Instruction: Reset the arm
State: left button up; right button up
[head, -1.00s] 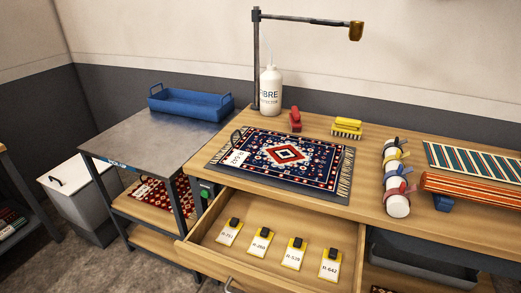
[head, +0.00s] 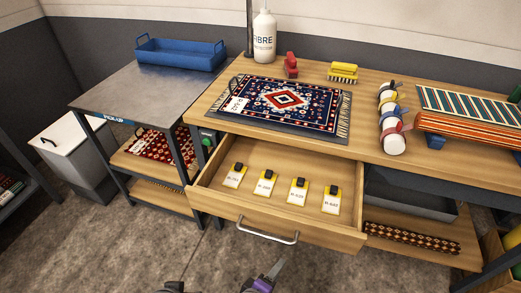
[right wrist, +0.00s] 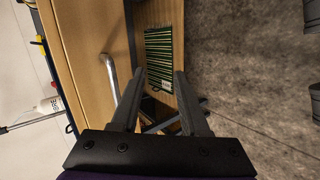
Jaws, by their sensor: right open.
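My right gripper (head: 266,276) shows at the bottom edge of the head view, with a purple part, in front of the drawer. In the right wrist view its two fingers (right wrist: 158,88) stand apart with nothing between them. A dark part (head: 172,287), perhaps my left gripper, just shows at the bottom edge; its jaws cannot be made out. The wooden drawer (head: 215,200) is pulled out and holds several yellow-edged tags with black clips. Its metal handle (head: 268,230) lies beyond the right gripper and also shows in the right wrist view (right wrist: 109,75).
The bench bears a patterned rug (head: 287,102), a white bottle (head: 264,38), a red tool (head: 291,65), a yellow brush (head: 343,72) and a striped rolled rug (head: 465,127). A steel side table (head: 150,90) with a blue tray (head: 180,55) stands left. Floor before the drawer is open.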

jog(key=s+d+m+g+y, duration=0.2)
jog(key=s+d+m+y, duration=0.1)
jog(key=d+m, duration=0.35)
jog(key=s+d+m+g+y, duration=0.2)
jog(key=s+d+m, duration=0.1)
jog(key=d+m, duration=0.3)
pick_arm(q)
notch_tip(320, 180, up, 19)
jog(key=w+p, duration=0.2)
jog(key=p, duration=1.5)
jog(key=shift+t, duration=0.4)
pick_arm(e)
notch_tip(320, 180, up, 20)
jog(key=w+d, duration=0.1)
jog(key=w, duration=0.1)
jog(key=shift+w+f+n, duration=0.15)
jog(key=shift+f+n, duration=0.1)
jog(key=shift+n, duration=0.2)
pick_arm(q)
jog(key=shift+s+r, duration=0.1)
jog(key=shift+s, duration=0.05)
pick_arm(e)
jog(key=shift+d, duration=0.1)
dwell(2.1)
